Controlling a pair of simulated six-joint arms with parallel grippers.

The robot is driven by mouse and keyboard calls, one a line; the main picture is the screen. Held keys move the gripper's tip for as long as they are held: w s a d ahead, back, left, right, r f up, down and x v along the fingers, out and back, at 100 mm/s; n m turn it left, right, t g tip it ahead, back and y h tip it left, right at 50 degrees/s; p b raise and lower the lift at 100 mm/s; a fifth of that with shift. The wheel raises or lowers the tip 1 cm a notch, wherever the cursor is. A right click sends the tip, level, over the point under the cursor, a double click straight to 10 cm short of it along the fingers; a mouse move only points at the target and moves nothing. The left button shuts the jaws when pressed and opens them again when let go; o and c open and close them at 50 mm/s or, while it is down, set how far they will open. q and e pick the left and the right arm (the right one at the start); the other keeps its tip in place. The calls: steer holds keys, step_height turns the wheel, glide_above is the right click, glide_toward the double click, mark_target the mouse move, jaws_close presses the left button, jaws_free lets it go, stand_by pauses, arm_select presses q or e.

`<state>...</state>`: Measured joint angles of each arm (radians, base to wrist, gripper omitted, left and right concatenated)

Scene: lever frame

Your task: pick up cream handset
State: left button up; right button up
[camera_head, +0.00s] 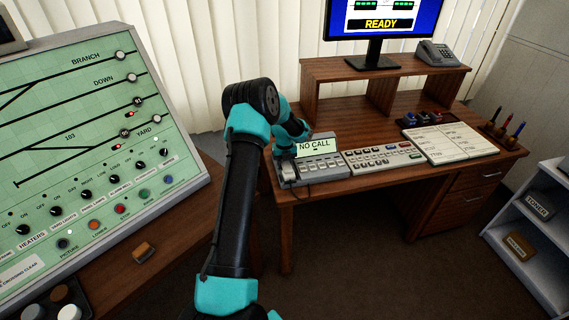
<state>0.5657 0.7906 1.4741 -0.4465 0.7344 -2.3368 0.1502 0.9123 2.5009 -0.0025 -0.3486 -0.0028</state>
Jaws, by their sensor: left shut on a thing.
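The cream handset (289,173) is at the left end of a grey desk phone console (320,168) whose display reads NO CALL. The console sits at the front left of the wooden desk. My left gripper (286,154) reaches down over the handset from above and is shut on it. My own gripper and wrist hide part of the handset, and I cannot tell whether it is clear of its cradle. My right gripper is not in view.
A button panel (384,157) and an open logbook (450,143) lie to the right on the desk. A monitor (376,52) and a grey telephone (438,54) stand on the raised shelf. A green track panel (95,150) fills the left.

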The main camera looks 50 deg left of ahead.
arm_select(q)
steer(key=shift+r, duration=0.1)
steer(key=shift+c, duration=0.3)
steer(key=shift+r, duration=0.6)
steer(key=shift+s+d+r, duration=0.1)
steer(key=shift+d+r, duration=0.05)
steer(key=shift+r, duration=0.45)
steer(key=shift+s+d+r, duration=0.1)
steer(key=shift+r, duration=0.45)
steer(key=s+d+r, duration=0.1)
steer(key=s+d, duration=0.9)
steer(key=d, duration=0.1)
steer(key=shift+d+r, duration=0.15)
steer(key=shift+d, duration=0.15)
